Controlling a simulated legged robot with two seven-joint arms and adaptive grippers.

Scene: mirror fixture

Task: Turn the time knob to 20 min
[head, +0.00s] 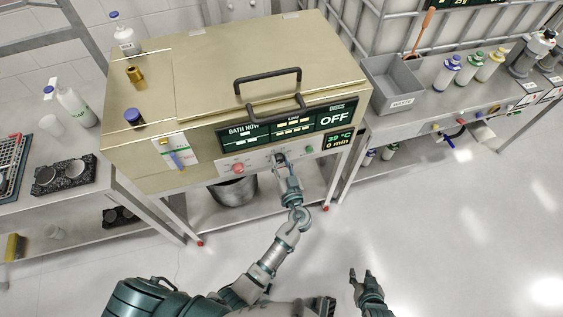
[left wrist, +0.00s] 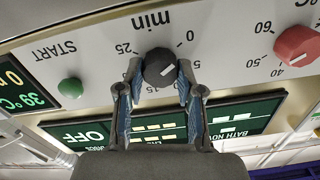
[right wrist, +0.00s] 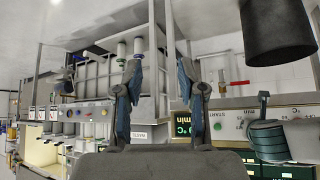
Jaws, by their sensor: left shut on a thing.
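The black time knob (left wrist: 160,67) sits on the white control panel under the "min" label, with numbers such as 25 and 0 around it; it carries a short white mark. My left gripper (left wrist: 158,85) has a finger on each side of the knob and is shut on it. In the head view my left gripper (head: 282,160) reaches the panel and hides most of the knob. The bath display (head: 337,141) reads 39 °C and 0 min, and the big panel reads OFF. My right gripper (head: 362,274) is open and empty, low over the floor; its parted fingers show in the right wrist view (right wrist: 160,85).
A red knob (head: 238,168) lies left of the time knob and a green START button (head: 309,150) right of it. The gold bath lid (head: 255,65) has a dark handle. A grey waste bin (head: 393,85) stands on the right bench. The floor at right is clear.

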